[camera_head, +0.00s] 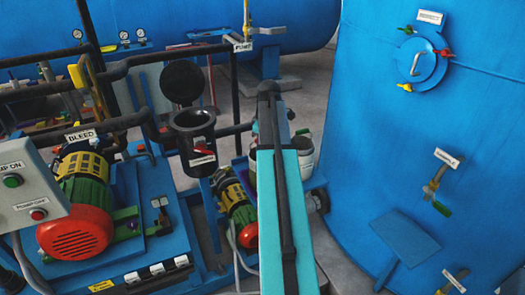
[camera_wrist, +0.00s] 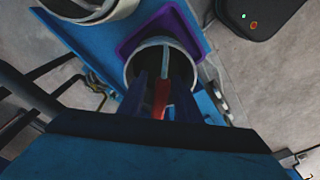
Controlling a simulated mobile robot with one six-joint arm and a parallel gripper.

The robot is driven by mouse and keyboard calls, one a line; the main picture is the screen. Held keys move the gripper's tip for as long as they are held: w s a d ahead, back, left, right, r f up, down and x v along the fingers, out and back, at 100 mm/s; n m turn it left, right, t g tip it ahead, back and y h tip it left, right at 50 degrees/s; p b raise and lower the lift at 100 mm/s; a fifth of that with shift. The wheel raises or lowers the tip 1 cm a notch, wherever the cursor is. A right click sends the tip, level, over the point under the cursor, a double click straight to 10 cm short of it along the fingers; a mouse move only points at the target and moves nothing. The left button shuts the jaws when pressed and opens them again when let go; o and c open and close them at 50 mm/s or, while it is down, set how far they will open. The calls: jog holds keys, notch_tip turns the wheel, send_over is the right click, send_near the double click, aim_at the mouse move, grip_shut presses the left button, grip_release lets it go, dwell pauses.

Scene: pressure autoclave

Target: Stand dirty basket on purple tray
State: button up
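In the wrist view, the basket (camera_wrist: 130,72) is a round, light-rimmed vessel with a grey bar across its mouth. It appears over the purple tray (camera_wrist: 124,47), inside the tray's outline; I cannot tell whether it touches the tray floor. My gripper (camera_wrist: 161,78) points down at the basket's mouth, its two dark fingers apart on either side of the grey bar. A red strip shows between the fingers.
A second round container (camera_wrist: 85,8) stands beside the tray in the wrist view. The open black strainer housing (camera_head: 192,128) and its raised lid (camera_head: 182,82) are left of my arm. A red-ended pump (camera_head: 75,232) is further left. A large blue vessel (camera_head: 440,110) bounds the right.

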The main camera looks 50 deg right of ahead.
jog(key=shift+r, duration=0.25)
jog(key=shift+s+d+r+b, duration=0.15)
jog(key=shift+r+b, duration=0.3)
jog(key=shift+r, duration=1.5)
jog(key=shift+s+r+b, duration=0.2)
jog(key=shift+r+b, duration=0.2)
jog(key=shift+r, duration=1.55)
jog(key=shift+s+d+r+b, duration=0.15)
jog(key=shift+r+b, duration=0.3)
jog(key=shift+r, duration=1.5)
jog(key=shift+s+f, duration=0.1)
jog(key=shift+s, duration=0.05)
